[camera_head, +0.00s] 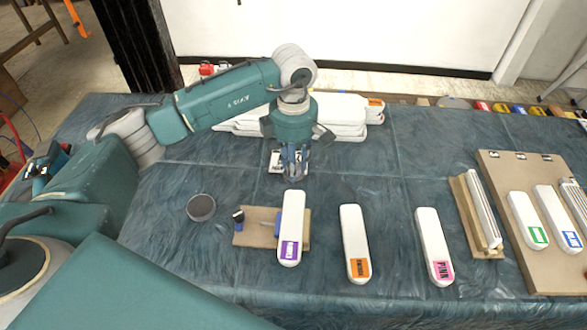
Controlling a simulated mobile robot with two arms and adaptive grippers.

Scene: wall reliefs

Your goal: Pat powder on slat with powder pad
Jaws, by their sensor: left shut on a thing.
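A white slat with a purple label (290,228) extends toward the front from beneath my left gripper (292,178). My left gripper points down, and its blue fingertips are shut at the slat's far end; the exact contact is small and partly hidden. The slat overlaps a small wooden board (256,240) in the picture. A dark-topped small tool (238,216) and a blue-handled tool (278,223) are on that board, the latter partly covered by the slat. A dark round disc (201,207) lies to the left; I cannot tell whether it is the powder pad. My right gripper is not in view.
White slats with an orange label (354,242) and a pink label (433,245) lie to the right. A large board (505,240) bears green- and blue-labelled slats. A stack of white pieces (340,115) lies behind my gripper. The teal cloth (400,170) is clear at centre right.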

